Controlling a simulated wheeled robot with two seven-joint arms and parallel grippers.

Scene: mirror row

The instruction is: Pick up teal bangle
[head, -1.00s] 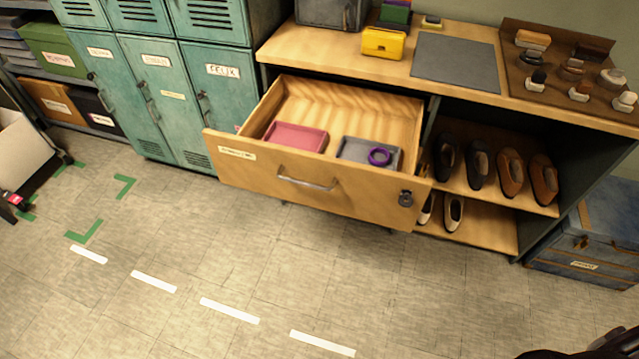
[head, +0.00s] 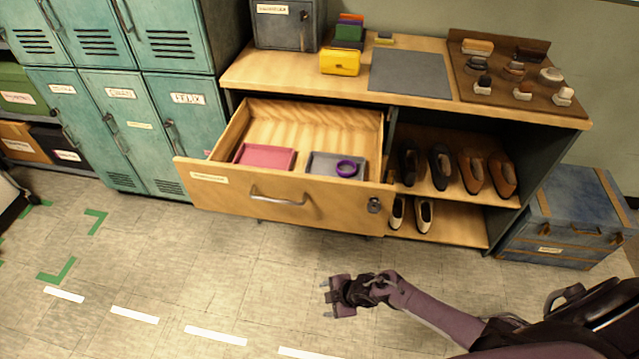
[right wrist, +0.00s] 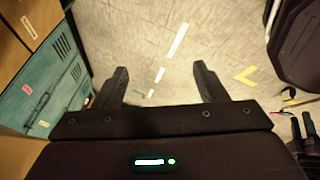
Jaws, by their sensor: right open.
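A purple bangle (head: 346,169) lies in a grey tray (head: 322,173) inside the open wooden drawer (head: 240,196). I see no teal bangle in either view. My right gripper (head: 326,299) is over the floor in front of the drawer, clearly apart from it and from the bangle. In the right wrist view its two fingers (right wrist: 160,69) are spread with only floor between them.
A pink tray (head: 264,156) shares the drawer. The worktop holds a yellow box (head: 340,62), a grey mat (head: 410,75) and a brush board (head: 473,66). Shoes (head: 440,166) fill the shelves at right. A blue trunk (head: 565,222) and teal lockers (head: 125,120) flank the cabinet. The front floor is clear.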

